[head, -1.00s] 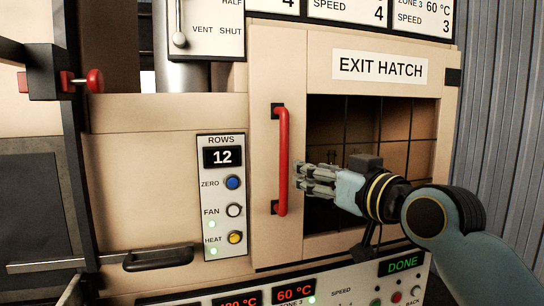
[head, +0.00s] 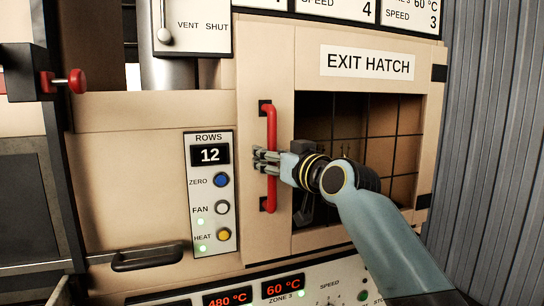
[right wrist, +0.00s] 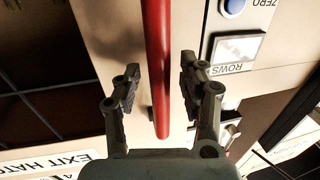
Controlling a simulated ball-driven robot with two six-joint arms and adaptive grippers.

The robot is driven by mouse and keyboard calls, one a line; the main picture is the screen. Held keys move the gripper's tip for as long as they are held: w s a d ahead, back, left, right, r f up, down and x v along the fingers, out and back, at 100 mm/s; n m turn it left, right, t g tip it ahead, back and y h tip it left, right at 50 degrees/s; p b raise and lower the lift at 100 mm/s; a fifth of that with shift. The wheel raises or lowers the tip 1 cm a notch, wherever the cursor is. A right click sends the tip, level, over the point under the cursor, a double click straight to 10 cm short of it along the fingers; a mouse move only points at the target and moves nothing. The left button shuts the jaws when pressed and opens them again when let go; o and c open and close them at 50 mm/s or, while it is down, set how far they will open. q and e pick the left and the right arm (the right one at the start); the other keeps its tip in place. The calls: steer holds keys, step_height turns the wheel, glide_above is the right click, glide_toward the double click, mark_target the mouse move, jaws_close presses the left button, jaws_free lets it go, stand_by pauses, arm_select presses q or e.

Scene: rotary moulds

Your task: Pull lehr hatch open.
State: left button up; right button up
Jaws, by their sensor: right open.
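The lehr hatch (head: 283,75) is a cream door under an "EXIT HATCH" label, with a dark gridded window; it looks flush with the front. Its upright red bar handle (head: 271,128) stands at the door's left side. My right gripper (head: 259,161) is at the middle of the bar, coming from the right. In the right wrist view, the red handle (right wrist: 156,50) runs between the two open fingers of my right gripper (right wrist: 160,70), with a gap on each side. My left gripper is out of view.
A button panel (head: 212,240) marked ROWS, ZERO, FAN and HEAT stands close left of the handle. A dark drawer-like pull (head: 148,258) is lower left. A red knob (head: 77,81) juts out at the far left. A corrugated wall (head: 490,150) is at right.

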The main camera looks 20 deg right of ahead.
steer(key=shift+c, duration=0.3)
jaws_close()
stand_by(0.3)
